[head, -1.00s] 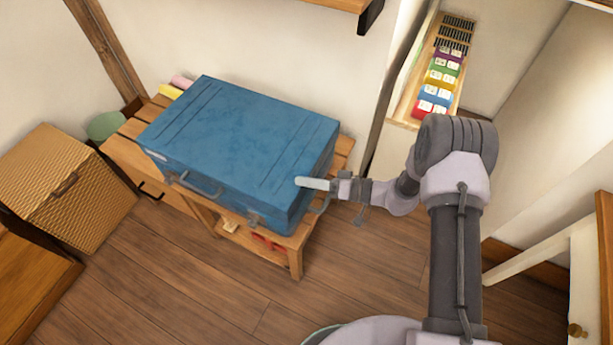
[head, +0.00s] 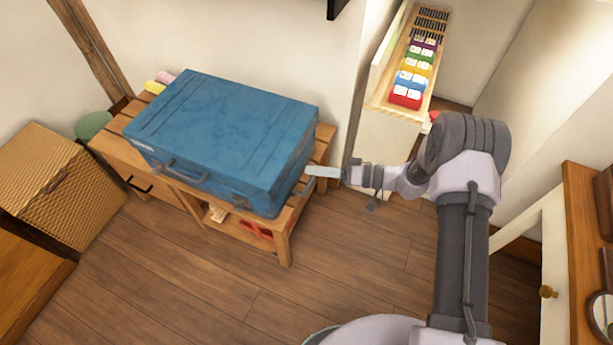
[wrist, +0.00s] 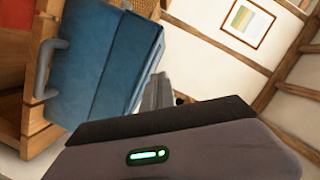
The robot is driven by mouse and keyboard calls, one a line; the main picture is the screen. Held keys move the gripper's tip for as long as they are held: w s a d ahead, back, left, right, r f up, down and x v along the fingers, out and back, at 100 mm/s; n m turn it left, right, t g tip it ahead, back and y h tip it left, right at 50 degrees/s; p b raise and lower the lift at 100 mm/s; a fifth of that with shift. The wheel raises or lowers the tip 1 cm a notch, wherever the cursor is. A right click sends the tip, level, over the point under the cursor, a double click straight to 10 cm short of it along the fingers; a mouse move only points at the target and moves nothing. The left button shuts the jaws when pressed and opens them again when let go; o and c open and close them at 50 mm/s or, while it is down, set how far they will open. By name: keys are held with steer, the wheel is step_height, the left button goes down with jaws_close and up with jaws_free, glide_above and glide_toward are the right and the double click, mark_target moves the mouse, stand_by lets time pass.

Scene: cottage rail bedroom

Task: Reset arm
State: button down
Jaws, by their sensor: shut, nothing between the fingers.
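My gripper (head: 312,171) is shut and empty. In the head view its tip lies in front of the right end of a closed blue suitcase (head: 225,135); I cannot tell whether they touch. The suitcase lies flat on a wooden bench (head: 290,225). My arm reaches in from the lower right, bent at the elbow. In the wrist view the suitcase (wrist: 115,70) fills the upper left, with its grey handle (wrist: 45,68) at the left. The fingers (wrist: 158,92) show at the middle of that view.
A wicker box (head: 65,185) stands at the left. A wooden-topped white cabinet (head: 580,215) stands at the right edge. The floor in front of the bench is clear.

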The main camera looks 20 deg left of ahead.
steer(key=s+d+r+m+h, duration=0.1)
steer(key=s+d+r+h, duration=0.25)
steer(key=r, duration=0.55)
steer(key=s+d+r+m+h, duration=0.15)
steer(key=d+r, duration=0.25)
steer(key=r, duration=0.5)
steer(key=s+d+r+m+t+h, duration=0.4)
steer(key=s+d+r+m, duration=0.1)
steer(key=s+d, duration=0.3)
steer(key=s+d+r+m+t+h, duration=0.3)
steer(key=s+d+r+m+h, duration=0.2)
steer(key=s+d, duration=0.3)
steer(key=shift+d+r+m+t, duration=0.2)
steer(key=shift+d+m+t, duration=0.2)
steer(key=shift+d, duration=0.45)
steer(key=shift+s, duration=0.1)
